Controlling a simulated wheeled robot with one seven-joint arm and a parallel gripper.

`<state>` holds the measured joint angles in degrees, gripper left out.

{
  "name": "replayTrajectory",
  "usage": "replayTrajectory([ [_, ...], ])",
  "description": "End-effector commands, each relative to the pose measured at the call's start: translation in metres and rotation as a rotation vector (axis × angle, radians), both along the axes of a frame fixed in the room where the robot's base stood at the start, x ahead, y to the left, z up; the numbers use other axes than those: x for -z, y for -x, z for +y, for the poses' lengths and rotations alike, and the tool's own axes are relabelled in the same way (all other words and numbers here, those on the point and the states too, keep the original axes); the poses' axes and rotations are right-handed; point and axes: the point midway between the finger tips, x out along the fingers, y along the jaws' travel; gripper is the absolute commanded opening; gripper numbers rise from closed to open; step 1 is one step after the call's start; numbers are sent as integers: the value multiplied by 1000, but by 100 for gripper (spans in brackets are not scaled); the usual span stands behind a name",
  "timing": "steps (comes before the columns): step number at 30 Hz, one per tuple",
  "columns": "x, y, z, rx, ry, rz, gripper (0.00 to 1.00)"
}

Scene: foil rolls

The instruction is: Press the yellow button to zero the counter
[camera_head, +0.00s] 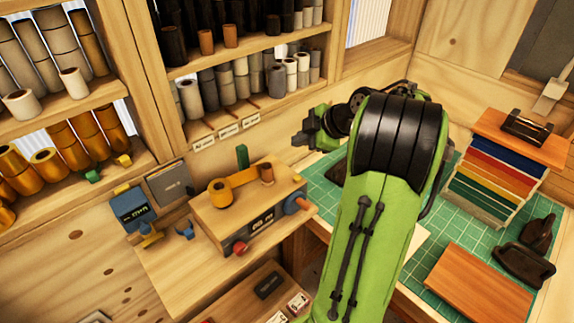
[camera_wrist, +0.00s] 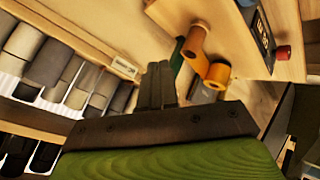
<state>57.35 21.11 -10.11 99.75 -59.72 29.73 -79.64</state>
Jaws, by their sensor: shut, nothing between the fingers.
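The wooden counter box (camera_head: 245,215) stands on a bench left of centre in the head view, with a dark display (camera_head: 262,222) on its front.
A gold foil strip (camera_head: 243,181) lies across the box top between rolls, with a green upright (camera_head: 242,156) behind. A blue display device (camera_head: 132,208) stands left. Shelves of rolls (camera_head: 240,82) rise behind. A green mat (camera_head: 470,240) with a wooden board (camera_head: 480,285) is right.

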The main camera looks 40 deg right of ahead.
Motion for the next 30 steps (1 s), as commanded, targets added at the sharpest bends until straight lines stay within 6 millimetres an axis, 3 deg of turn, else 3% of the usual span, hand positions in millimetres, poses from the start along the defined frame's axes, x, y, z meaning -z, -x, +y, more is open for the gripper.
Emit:
replayTrajectory([
  [11,13,0,1,1,-3,2,0],
  [24,78,0,1,1,-1,2,0],
  [30,92,0,1,2,-2,2,0],
])
